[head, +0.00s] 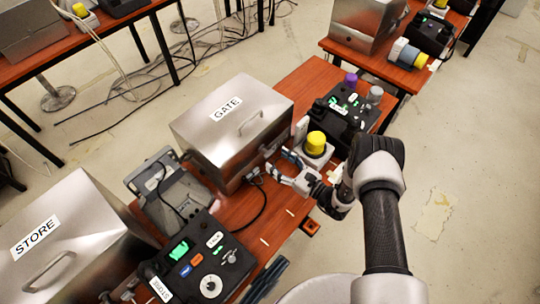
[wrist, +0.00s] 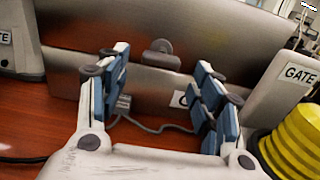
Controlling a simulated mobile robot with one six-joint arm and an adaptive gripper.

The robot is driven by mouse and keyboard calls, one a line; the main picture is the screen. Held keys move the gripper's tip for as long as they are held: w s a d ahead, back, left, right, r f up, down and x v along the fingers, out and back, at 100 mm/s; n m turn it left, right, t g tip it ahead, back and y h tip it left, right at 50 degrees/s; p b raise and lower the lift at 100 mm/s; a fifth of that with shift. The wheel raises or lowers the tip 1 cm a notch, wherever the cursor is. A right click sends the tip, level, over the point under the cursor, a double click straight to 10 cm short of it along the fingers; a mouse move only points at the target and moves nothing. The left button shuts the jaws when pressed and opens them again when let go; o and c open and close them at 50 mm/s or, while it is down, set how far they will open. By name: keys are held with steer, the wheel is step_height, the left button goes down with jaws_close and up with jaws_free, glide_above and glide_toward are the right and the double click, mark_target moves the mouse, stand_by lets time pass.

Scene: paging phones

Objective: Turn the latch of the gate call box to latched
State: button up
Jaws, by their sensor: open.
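The gate call box (head: 232,118) is a brushed metal box with a lid, a handle and a GATE label, standing on the red-brown table in the head view. In the wrist view its metal front (wrist: 70,75) fills the background. A small grey latch (wrist: 162,56) sits on the seam between lid and body; whether it is latched I cannot tell. My gripper (head: 283,167) is close to the front of the box. In the wrist view my gripper (wrist: 161,66) is open, its blue-padded fingers on either side of the latch, with nothing between them.
A yellow-topped beacon (head: 316,143) stands right beside my gripper. A black phone unit (head: 345,110) is behind it. Left are a grey device (head: 170,200), the STORE phone (head: 205,262) and the STORE box (head: 60,240). A cable (wrist: 155,128) runs below the latch.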

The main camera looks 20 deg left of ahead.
mark_target(270, 155)
steer(key=shift+x, duration=2.35)
steer(key=shift+b, duration=0.3)
steer(key=c, duration=1.1)
